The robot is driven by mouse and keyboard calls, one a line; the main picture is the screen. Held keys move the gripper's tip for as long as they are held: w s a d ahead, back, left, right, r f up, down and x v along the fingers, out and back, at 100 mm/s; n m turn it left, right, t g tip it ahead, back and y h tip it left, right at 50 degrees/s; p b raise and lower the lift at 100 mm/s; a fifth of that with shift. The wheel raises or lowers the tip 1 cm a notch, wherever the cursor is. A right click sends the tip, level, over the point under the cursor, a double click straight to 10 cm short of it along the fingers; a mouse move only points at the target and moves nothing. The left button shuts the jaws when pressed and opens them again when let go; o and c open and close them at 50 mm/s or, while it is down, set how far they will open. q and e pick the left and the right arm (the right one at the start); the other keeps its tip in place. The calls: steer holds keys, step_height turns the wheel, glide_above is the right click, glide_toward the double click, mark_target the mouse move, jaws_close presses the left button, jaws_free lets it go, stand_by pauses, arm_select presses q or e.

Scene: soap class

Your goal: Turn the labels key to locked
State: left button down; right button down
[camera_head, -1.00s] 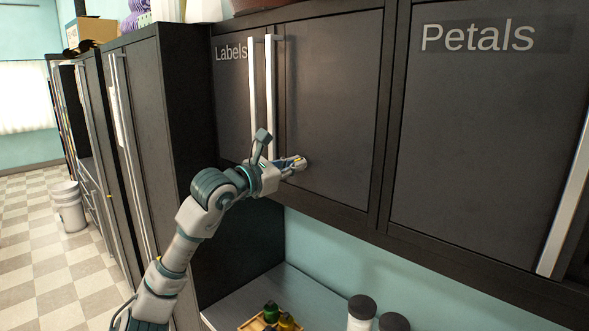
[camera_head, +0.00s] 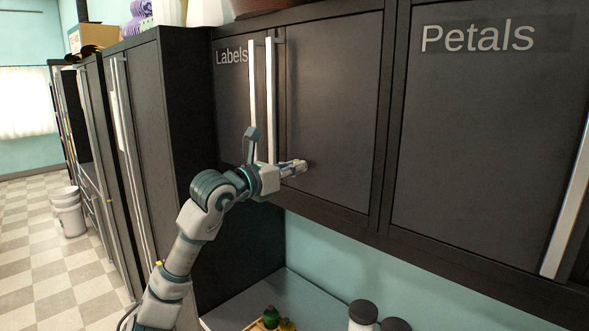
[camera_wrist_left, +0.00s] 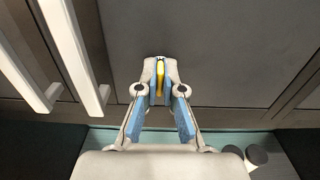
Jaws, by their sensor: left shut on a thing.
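The Labels cabinet (camera_head: 335,100) is a dark double-door cabinet with its name in pale letters at the upper left. My left gripper (camera_head: 298,168) is at the lower part of its right door, just right of the two white handles. In the left wrist view the gripper (camera_wrist_left: 160,85) is shut on a small yellow key (camera_wrist_left: 160,76), which stands lengthwise between the blue-padded fingers against the door. The lock behind the key is mostly hidden by the fingertips. My right gripper is not in view.
Long white handles (camera_head: 270,95) stand close to the left of my gripper. The Petals cabinet (camera_head: 480,130) is to the right. Below are a counter with bottles (camera_head: 363,313) and a teal wall (camera_head: 340,255). White buckets (camera_head: 68,212) stand on the checkered floor at left.

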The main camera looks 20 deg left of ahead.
arm_select(q)
steer(key=shift+f, duration=0.1)
steer(key=c, duration=1.3)
jaws_free()
steer(key=shift+a, duration=0.15)
steer(key=v, duration=1.1)
steer(key=shift+s+a, duration=0.3)
steer(key=shift+a, duration=0.05)
steer(key=shift+d, duration=0.15)
steer(key=shift+f, duration=0.1)
